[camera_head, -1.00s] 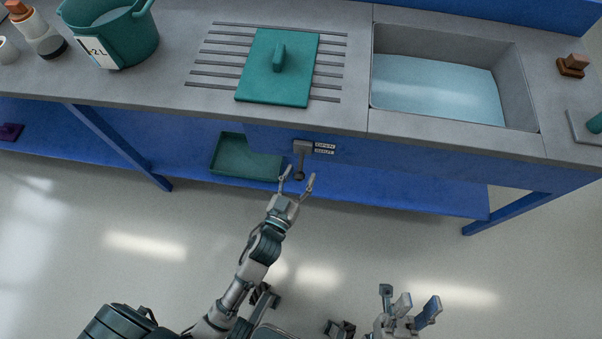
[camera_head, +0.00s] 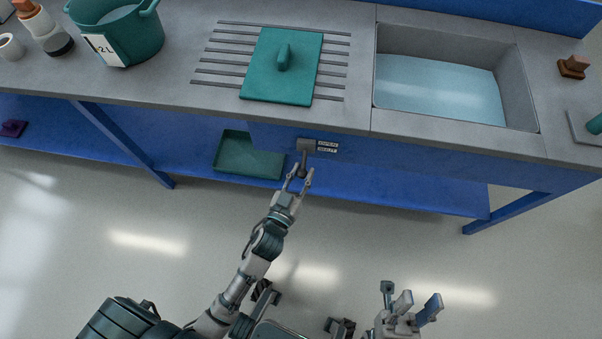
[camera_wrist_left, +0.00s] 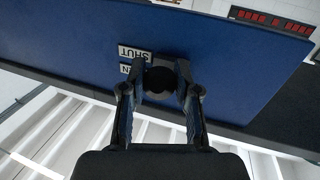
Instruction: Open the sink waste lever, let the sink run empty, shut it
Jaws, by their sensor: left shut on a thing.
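The sink (camera_head: 446,45) at the right of the counter holds pale blue water (camera_head: 435,90). The waste lever (camera_head: 303,160) hangs down from the blue front panel, beside a small two-line label (camera_head: 327,146). In the left wrist view the label reads SHUT (camera_wrist_left: 133,53), with the other line partly hidden. My left gripper (camera_head: 298,180) is at the lever's lower end, its fingers closed on the dark round knob (camera_wrist_left: 160,80), which shows between them in the left wrist view. My right gripper (camera_head: 417,303) is low in the head view, fingers apart and empty, away from the counter.
A green board with a handle (camera_head: 282,88) lies on the drainer grooves. A green bucket (camera_head: 135,38) marked 2 L stands left. A green tray (camera_head: 235,155) sits on the lower blue shelf. A brown block (camera_head: 574,66) is right of the sink. Floor in front is clear.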

